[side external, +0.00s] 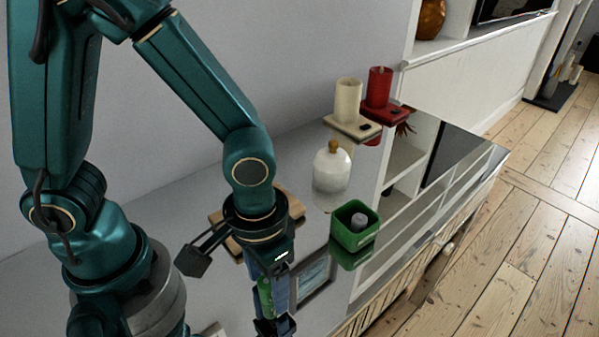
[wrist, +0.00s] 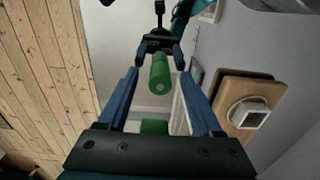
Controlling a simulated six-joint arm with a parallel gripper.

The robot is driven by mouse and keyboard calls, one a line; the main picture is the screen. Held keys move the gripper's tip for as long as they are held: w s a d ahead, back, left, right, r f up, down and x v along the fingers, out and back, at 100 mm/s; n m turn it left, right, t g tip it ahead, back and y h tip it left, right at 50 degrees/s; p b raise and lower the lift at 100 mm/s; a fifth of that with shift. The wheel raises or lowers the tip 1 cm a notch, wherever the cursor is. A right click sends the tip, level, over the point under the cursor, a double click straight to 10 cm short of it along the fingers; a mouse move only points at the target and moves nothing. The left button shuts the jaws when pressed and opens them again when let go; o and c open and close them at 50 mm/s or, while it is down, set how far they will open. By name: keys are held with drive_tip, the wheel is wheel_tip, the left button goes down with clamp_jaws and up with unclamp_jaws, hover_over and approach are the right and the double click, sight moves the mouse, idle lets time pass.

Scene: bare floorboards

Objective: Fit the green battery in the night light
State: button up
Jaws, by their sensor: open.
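My gripper (side external: 268,275) points down over the glossy grey top, its jaws apart. The green battery (side external: 265,298) shows below it, partly hidden by the fingers. In the wrist view the green battery (wrist: 160,70) appears between the two blue fingers, with one round end facing the camera; I cannot tell if a finger touches it. The surface mirrors the gripper, so battery and reflection are hard to separate. A white square item (wrist: 245,117) on a wooden board may be the night light; the gripper hides it in the side view.
The wooden board (side external: 216,216) lies behind my gripper. A green box (side external: 345,240) with a grey item stands to the right. Farther back are a white lidded jar (side external: 332,172), a cream holder (side external: 347,100) and a red holder (side external: 379,88). The top's edge drops to floorboards (side external: 520,260).

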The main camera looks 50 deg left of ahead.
clamp_jaws()
idle(0.3)
drive_tip(key=shift+r, duration=0.45)
wheel_tip(320, 180, up, 3)
drive_tip(key=shift+r, duration=0.1)
drive_tip(key=w+a+r, duration=0.2)
drive_tip(key=a+r, duration=0.1)
drive_tip(key=a, duration=0.4)
drive_tip(key=w+a+r, duration=0.2)
drive_tip(key=a+r, duration=0.1)
drive_tip(key=a, duration=0.4)
drive_tip(key=shift+w+r, duration=0.15)
drive_tip(key=shift+w, duration=0.25)
